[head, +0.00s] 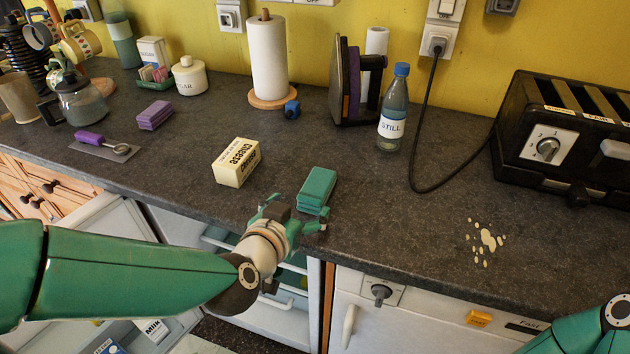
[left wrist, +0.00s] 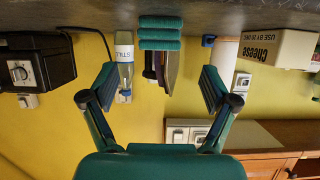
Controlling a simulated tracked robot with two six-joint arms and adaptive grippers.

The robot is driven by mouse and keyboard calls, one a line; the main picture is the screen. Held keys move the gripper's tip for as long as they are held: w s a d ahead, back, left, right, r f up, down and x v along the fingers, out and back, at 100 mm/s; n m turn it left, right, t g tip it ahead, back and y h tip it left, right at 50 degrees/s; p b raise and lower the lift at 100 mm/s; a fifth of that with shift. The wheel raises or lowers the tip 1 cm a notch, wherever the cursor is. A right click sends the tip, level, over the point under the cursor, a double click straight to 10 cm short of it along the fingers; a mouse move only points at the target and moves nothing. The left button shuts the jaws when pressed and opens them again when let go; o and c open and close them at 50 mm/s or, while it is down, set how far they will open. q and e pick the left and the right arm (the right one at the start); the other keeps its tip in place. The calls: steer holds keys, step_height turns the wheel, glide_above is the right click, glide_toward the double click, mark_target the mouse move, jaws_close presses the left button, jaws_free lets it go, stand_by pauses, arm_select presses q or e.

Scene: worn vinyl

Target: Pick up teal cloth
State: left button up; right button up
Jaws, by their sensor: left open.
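The teal cloth (head: 316,190) is a folded, layered stack on the dark worktop, near its front edge. It also shows in the upside-down left wrist view (left wrist: 160,33), centred ahead of the open jaws. My left gripper (head: 297,212) is open and empty, at the front edge of the worktop just short of the cloth. Its two fingers (left wrist: 160,88) are spread apart, with a gap between them and the cloth. My right gripper is out of view; only part of my right arm shows at the lower right corner.
A cheese box (head: 237,162) stands left of the cloth. A water bottle (head: 393,110) and an upright iron (head: 350,82) stand behind it. A pale spill (head: 486,240) lies to the right, below the black toaster (head: 565,135). A purple cloth (head: 155,115) lies far left.

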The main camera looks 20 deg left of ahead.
mark_target(316, 192)
arm_select(q)
steer(key=x, duration=0.3)
steer(key=shift+w+f, duration=0.15)
steer(key=shift+w, duration=0.15)
steer(key=shift+p+x, duration=0.35)
steer(key=shift+x, duration=2.75)
steer(key=shift+d+f, duration=0.1)
steer(key=shift+d, duration=0.05)
steer(key=shift+c, duration=0.3)
steer(key=c, duration=1.1)
